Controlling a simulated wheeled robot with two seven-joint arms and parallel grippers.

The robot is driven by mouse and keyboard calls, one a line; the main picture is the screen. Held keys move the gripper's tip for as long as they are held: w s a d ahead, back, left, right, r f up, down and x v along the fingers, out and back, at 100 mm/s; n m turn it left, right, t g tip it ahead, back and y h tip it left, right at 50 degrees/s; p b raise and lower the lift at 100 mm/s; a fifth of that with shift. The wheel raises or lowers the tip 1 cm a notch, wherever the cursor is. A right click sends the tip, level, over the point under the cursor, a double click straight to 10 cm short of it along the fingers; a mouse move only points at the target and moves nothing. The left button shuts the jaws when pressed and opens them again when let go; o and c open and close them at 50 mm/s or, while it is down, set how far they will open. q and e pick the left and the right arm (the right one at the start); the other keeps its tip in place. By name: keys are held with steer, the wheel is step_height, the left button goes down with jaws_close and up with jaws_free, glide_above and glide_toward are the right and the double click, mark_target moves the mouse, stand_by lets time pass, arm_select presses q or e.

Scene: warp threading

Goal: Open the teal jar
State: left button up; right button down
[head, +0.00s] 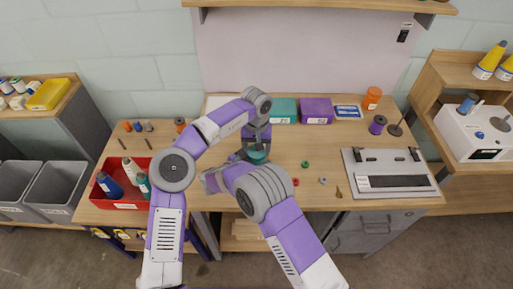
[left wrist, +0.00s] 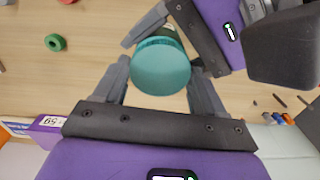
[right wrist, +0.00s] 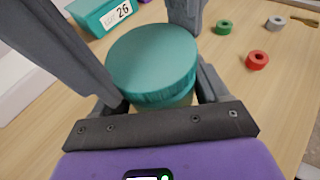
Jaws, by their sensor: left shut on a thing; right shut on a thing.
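The teal jar (head: 257,157) stands upright on the wooden table, near the middle. Its round teal lid (left wrist: 160,68) faces up and also shows in the right wrist view (right wrist: 152,58). My left gripper (head: 257,147) comes down from above, its fingers shut on the lid from two sides. My right gripper (head: 243,159) reaches in low from the side and is shut on the jar's body (right wrist: 182,101), just under the lid. The fingers and lid hide most of the body. I see no clear gap between lid and body.
A teal box (head: 284,111) and a purple box (head: 317,111) stand behind the jar. Green (head: 305,164) and red (head: 295,182) rings lie to its right. A grey tray device (head: 390,173) is further right. A red bin (head: 119,203) with bottles stands left.

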arm_select(q)
steer(key=o, duration=1.2)
steer(key=shift+c, duration=0.2)
steer(key=shift+r, duration=0.1)
step_height(320, 180, up, 4)
steer(key=shift+r, duration=0.15)
steer(key=shift+c, duration=0.4)
step_height(320, 180, up, 3)
steer(key=m, duration=0.3)
steer(key=shift+r, duration=0.1)
step_height(320, 180, down, 8)
steer(key=shift+r, duration=0.15)
